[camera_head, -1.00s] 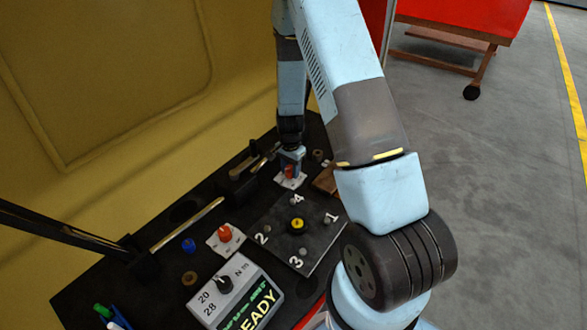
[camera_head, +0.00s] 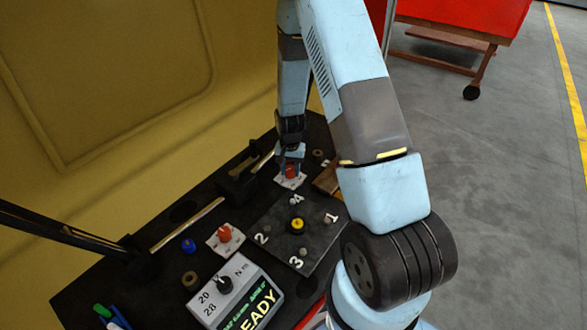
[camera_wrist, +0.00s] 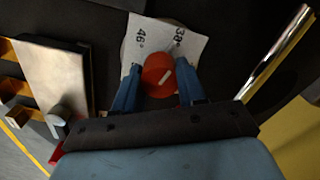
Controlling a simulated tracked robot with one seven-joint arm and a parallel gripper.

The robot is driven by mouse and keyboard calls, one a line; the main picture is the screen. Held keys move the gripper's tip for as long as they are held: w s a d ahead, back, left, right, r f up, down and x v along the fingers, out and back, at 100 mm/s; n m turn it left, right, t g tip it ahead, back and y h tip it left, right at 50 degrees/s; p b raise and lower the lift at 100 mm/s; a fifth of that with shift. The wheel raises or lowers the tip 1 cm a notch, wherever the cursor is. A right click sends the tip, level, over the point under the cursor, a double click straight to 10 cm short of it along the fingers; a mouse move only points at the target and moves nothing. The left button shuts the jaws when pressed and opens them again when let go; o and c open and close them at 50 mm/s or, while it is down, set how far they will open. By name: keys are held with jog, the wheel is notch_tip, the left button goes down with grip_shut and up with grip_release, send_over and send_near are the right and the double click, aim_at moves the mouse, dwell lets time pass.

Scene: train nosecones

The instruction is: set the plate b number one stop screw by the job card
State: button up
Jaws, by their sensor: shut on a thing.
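A red knob (camera_wrist: 158,76) with a white pointer line sits on a white card (camera_wrist: 170,38) marked 46° and 38°. The pointer lies slanted, toward neither mark exactly. My gripper (camera_wrist: 160,87) has its two blue fingers on either side of the knob and is shut on it. In the head view the knob (camera_head: 291,171) shows beneath my gripper, partly hidden by it. A dark square plate (camera_head: 318,238) has grey studs numbered 1 to 4 and a yellow centre piece (camera_head: 297,225). I cannot make out any plate b label or job card.
A second white card with an orange-red knob (camera_head: 225,233) lies to the left. A grey box (camera_head: 237,293) reads READY, with a black selector (camera_head: 224,285) by 20 and 28 N m. Several small parts and a tool rod lie on the dark bench. A yellow wall stands behind.

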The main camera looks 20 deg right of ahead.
aim_at(290, 168)
jog(key=shift+w+a+r, duration=0.1)
jog(key=shift+w, duration=0.2)
jog(key=o, duration=1)
jog(key=shift+s, duration=0.1)
jog(key=shift+o, duration=0.3)
jog(key=shift+s, duration=0.1)
notch_tip(290, 168, up, 14)
jog(key=shift+f, duration=0.25)
